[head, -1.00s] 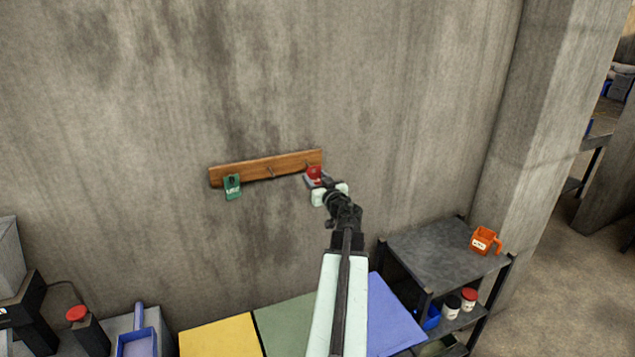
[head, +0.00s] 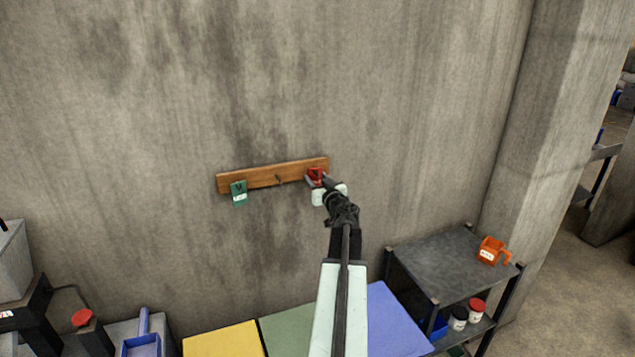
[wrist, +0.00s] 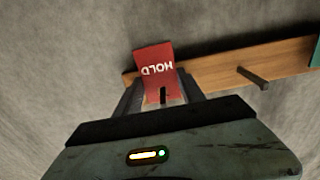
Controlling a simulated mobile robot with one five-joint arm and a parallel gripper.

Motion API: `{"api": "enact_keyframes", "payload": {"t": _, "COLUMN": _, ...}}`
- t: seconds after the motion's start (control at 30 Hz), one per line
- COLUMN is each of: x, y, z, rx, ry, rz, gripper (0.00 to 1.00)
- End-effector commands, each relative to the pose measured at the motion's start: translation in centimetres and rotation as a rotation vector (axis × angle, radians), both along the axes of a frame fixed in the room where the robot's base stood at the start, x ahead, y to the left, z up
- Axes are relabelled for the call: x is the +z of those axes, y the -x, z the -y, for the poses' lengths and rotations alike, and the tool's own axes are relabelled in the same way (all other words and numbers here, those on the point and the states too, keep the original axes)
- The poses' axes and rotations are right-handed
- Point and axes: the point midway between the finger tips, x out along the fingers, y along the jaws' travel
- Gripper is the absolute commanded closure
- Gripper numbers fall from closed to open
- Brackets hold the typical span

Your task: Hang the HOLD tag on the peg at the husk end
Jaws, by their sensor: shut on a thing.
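The red HOLD tag (wrist: 155,65) is between the fingers of my gripper (wrist: 163,98) in the wrist view, its lettering upside down. In the head view the tag (head: 315,176) is at the right end of the wooden peg rail (head: 262,178), with my gripper (head: 322,184) shut on it. The rail runs behind the tag in the wrist view. A bare dark peg (wrist: 253,77) shows at mid-rail. A green tag (head: 239,193) hangs at the rail's left end. Any peg behind the red tag is hidden, so I cannot tell whether the tag is on one.
Yellow (head: 222,341), green and blue panels lie below the rail. A dark shelf unit (head: 450,262) at right carries an orange container (head: 492,251) on top and jars lower down. A blue scoop (head: 142,340) lies at lower left. The wall around the rail is clear.

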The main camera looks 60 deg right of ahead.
Motion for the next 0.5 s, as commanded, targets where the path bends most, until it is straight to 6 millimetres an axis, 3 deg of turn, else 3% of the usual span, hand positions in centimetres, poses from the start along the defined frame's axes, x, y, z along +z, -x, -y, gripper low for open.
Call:
{"api": "enact_keyframes", "payload": {"t": 0.4, "x": 0.00, "y": -0.03, "z": -0.05, "rx": 0.001, "ry": 0.000, "rz": 0.000, "gripper": 0.91}}
{"api": "enact_keyframes", "payload": {"t": 0.43, "x": 0.00, "y": -0.03, "z": -0.05, "rx": 0.001, "ry": 0.000, "rz": 0.000, "gripper": 0.45}}
{"api": "enact_keyframes", "payload": {"t": 0.5, "x": 0.00, "y": -0.03, "z": -0.06, "rx": 0.001, "ry": 0.000, "rz": 0.000, "gripper": 0.28}}
